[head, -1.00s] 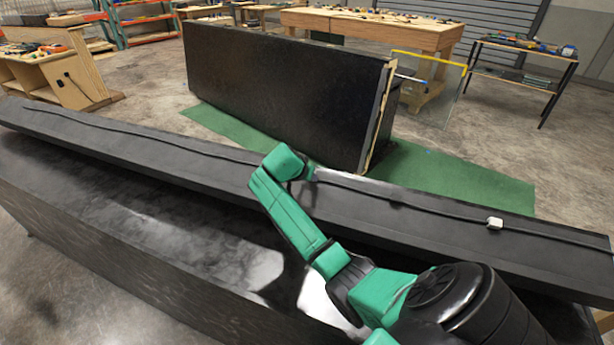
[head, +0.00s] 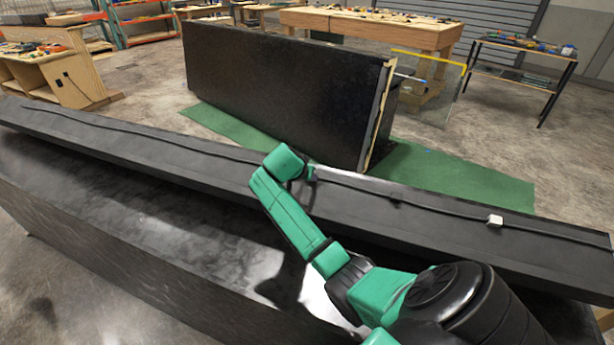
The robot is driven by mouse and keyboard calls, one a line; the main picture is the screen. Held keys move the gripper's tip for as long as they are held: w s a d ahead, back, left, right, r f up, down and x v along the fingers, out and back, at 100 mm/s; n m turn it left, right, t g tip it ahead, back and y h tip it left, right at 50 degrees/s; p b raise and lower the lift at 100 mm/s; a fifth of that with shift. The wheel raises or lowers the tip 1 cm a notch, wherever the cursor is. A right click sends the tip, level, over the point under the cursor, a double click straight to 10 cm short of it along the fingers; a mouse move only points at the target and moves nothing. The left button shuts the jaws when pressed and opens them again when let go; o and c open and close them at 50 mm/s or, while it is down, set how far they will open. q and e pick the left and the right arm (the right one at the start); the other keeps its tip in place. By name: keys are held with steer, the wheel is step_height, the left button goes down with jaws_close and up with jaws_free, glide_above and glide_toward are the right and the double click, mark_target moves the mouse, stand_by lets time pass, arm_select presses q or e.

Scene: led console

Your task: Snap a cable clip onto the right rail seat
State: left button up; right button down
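A long black rail (head: 150,148) runs across the view from upper left to lower right, with a thin black cable (head: 450,212) along its top. A small white clip (head: 495,221) sits on the cable line toward the right. A small dark bump (head: 397,203) on the same line may be a rail seat; it is too small to tell. My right arm comes in from the lower right. Its green wrist ends over the rail at my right gripper (head: 312,174), left of the clip and apart from it. Its fingers are mostly hidden, so their opening is unclear. My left gripper is out of view.
A glossy black lower surface (head: 150,215) lies in front of the rail. Behind it, a large black panel (head: 270,90) stands on a green mat (head: 450,180). Wooden workbenches and a metal-legged table stand farther back. The rail's left half is clear.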

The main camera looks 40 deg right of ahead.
steer(key=shift+f, duration=0.1)
stand_by(0.3)
steer(key=shift+c, duration=2.3)
jaws_free()
steer(key=shift+d, duration=0.1)
steer(key=v, duration=1.4)
steer(key=shift+a+b, duration=0.3)
steer(key=shift+b, duration=0.15)
